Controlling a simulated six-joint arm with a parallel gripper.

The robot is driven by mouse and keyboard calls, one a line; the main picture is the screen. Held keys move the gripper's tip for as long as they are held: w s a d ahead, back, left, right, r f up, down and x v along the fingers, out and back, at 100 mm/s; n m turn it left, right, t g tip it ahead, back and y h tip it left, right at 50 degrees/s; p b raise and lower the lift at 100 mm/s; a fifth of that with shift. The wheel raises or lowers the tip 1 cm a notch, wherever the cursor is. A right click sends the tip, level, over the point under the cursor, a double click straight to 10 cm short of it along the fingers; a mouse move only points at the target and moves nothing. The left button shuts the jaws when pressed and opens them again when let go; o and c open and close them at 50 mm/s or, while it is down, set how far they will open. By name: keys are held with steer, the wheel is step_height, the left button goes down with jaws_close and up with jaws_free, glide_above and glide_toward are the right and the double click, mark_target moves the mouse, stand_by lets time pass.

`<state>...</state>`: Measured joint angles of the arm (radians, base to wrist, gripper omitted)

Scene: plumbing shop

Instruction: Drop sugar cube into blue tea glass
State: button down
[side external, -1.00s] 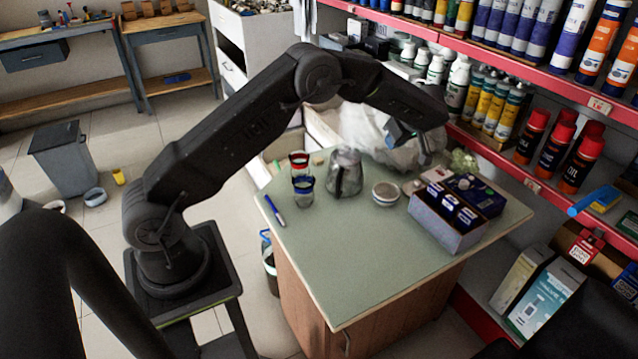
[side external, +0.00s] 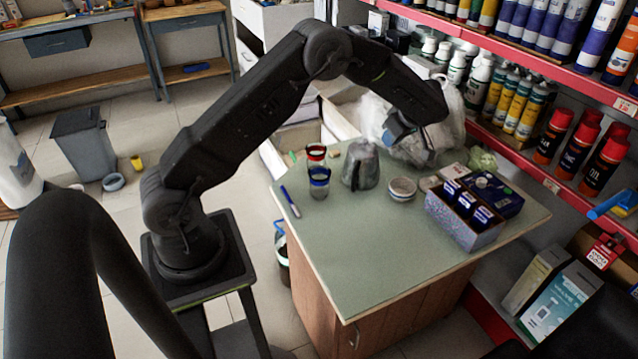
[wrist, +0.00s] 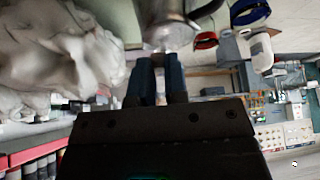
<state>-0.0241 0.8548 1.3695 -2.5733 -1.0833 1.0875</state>
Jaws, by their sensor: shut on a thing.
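The blue tea glass (side external: 319,184) stands upright near the table's left edge. It also shows upper right in the wrist view (wrist: 250,14). My gripper (side external: 428,157) is above the table's back right, well to the right of the glass. In the wrist view its blue fingers (wrist: 158,60) are close together on a small pale thing, apparently the sugar cube, mostly hidden between them. A white round bowl (side external: 402,188) stands on the table below and left of my gripper.
A red-rimmed glass (side external: 316,155) stands behind the blue one. A metal pot (side external: 360,166) stands between my gripper and the glasses. A box with blue packets (side external: 465,222) is at the right, and a pen (side external: 290,201) lies at the left. The table's front is clear.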

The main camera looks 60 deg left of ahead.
mark_target(327, 178)
steer(key=s+a+n+g, duration=0.1)
steer(key=s+n, duration=0.1)
steer(key=s, duration=0.3)
steer(key=s+a+f+n+g, duration=0.1)
steer(key=s+a+n, duration=0.1)
steer(key=s, duration=0.3)
steer(key=s+a+f+n+g+h, duration=0.1)
steer(key=s+a+n, duration=0.1)
steer(key=s, duration=0.3)
steer(key=shift+s+n, duration=0.3)
steer(key=shift+s, duration=0.05)
steer(key=shift+s+f, duration=0.2)
steer(key=shift+s, duration=0.05)
steer(key=shift+f, duration=2.95)
steer(key=c, duration=1.1)
jaws_free()
steer(key=v, duration=1.4)
steer(key=shift+a, duration=0.15)
